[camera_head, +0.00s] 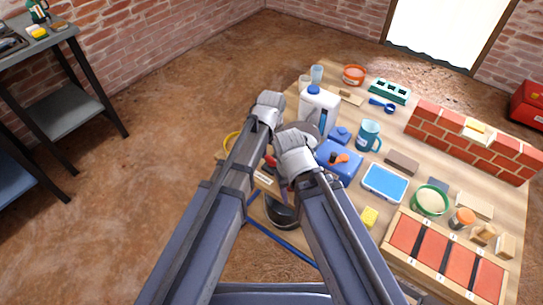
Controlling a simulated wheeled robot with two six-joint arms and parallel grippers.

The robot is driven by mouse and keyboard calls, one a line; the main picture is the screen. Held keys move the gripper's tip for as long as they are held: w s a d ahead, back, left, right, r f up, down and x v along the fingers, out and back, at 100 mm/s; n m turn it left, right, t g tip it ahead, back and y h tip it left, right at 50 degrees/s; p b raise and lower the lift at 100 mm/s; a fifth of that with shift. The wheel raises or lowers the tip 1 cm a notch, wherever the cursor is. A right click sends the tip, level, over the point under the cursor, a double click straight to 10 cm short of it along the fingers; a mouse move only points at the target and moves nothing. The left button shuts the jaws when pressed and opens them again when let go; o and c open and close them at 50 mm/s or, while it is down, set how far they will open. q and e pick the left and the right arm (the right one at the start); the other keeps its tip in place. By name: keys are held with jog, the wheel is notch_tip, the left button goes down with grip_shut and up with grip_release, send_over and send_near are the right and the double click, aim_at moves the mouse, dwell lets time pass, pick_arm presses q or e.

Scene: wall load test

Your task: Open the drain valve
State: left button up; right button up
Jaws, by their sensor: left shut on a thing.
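My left gripper (268,110) is at the left edge of the wooden table, beside a white jug (318,112) with a blue cap. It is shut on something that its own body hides. My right gripper (294,152) is just in front of it, close to a dark grey round thing (308,130); its fingers cannot be made out. A small red part (270,161) shows between the arms; I cannot tell whether it is the drain valve. A dark bowl-like vessel (283,213) shows below, partly covered by my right arm.
A blue container (338,162), a blue mug (368,135), a blue-rimmed tray (385,183), a green-rimmed bowl (430,200) and a brick wall piece (470,144) crowd the table (400,145). A crate of red bricks (398,262) is at the front right.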

pick_arm(q)
jog(key=n, duration=1.4)
jog(key=shift+n, duration=1.9)
jog(key=o, duration=1.4)
jog(key=shift+c, duration=0.2)
